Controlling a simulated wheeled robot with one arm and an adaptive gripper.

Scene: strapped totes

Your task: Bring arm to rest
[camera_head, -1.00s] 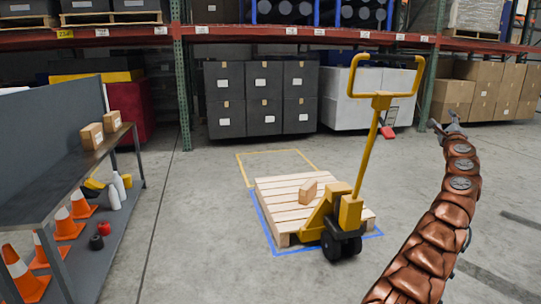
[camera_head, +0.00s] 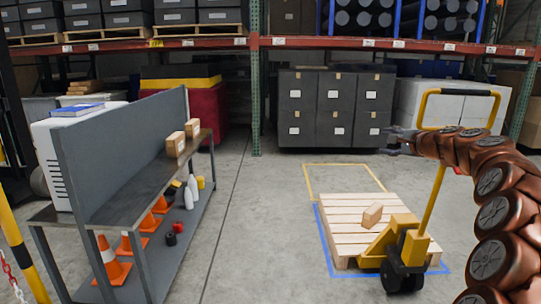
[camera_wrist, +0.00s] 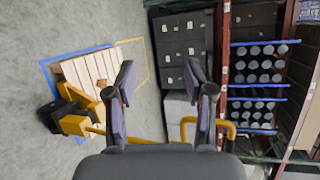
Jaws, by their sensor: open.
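My gripper (camera_head: 393,141) is at the end of my brown segmented arm, at the right of the head view. It is raised in the air and points left, in front of the dark stacked totes in the picture. In the wrist view my gripper (camera_wrist: 161,98) shows two dark fingers spread apart with nothing between them. The gripper is open and empty. The arm curves up from the lower right and overlaps part of the yellow pallet jack's handle (camera_head: 433,200) in the head view.
A wooden pallet (camera_head: 345,220) with a small box (camera_head: 372,214) lies inside blue floor tape, the pallet jack (camera_head: 405,245) at its front. A grey workbench (camera_head: 130,187) with two boxes and cones stands left. Dark totes (camera_head: 335,108) stand under the rack. Floor between bench and pallet is clear.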

